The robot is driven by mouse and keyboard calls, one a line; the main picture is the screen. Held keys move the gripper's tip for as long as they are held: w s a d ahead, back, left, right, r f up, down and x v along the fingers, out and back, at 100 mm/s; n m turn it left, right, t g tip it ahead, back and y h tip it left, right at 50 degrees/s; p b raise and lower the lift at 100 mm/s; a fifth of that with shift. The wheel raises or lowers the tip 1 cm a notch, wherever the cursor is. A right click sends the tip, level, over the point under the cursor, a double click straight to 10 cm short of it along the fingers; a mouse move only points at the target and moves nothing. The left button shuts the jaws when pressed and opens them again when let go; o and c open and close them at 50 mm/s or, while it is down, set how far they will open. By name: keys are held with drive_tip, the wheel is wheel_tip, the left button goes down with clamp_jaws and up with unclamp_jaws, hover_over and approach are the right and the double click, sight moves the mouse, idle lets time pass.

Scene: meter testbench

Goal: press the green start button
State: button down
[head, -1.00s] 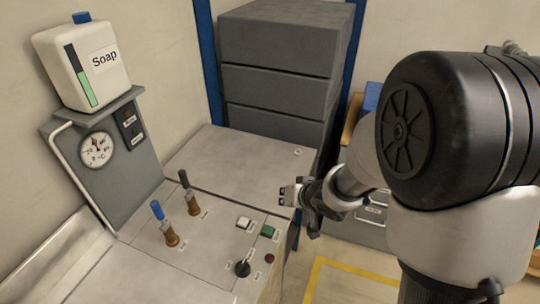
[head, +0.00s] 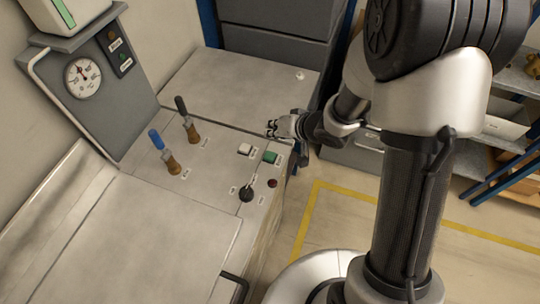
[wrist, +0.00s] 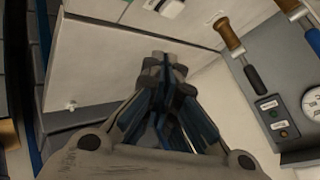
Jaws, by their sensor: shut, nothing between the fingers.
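In the wrist view my shut fingers (wrist: 163,68) point across the pale bench top. The white button (wrist: 171,8) shows there at the top edge; the green button is at most a sliver at that edge.
A black knob (head: 246,194) and a dark red button (head: 272,183) lie nearer on the panel. Black-handled (head: 187,120) and blue-handled (head: 163,150) levers stand to the left. A gauge (head: 83,77) is on the upright board. Grey drawers (head: 265,48) rise behind the bench.

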drive_tip(key=b, duration=0.7)
hover_over(272, 154)
wheel_tip(272, 154, down, 7)
drive_tip(key=shift+f, duration=0.1)
drive_tip(key=shift+f+b, duration=0.4)
idle(0.6)
drive_tip(key=shift+f, duration=0.45)
drive_tip(key=shift+f, duration=0.4)
idle(0.7)
drive_tip(key=shift+r, duration=0.1)
drive_tip(key=shift+r+p, duration=0.75)
drive_tip(key=shift+p, duration=0.15)
drive_tip(key=shift+r, duration=0.1)
wheel_tip(272, 154, up, 5)
drive_tip(key=p, duration=0.5)
drive_tip(key=shift+p, duration=0.4)
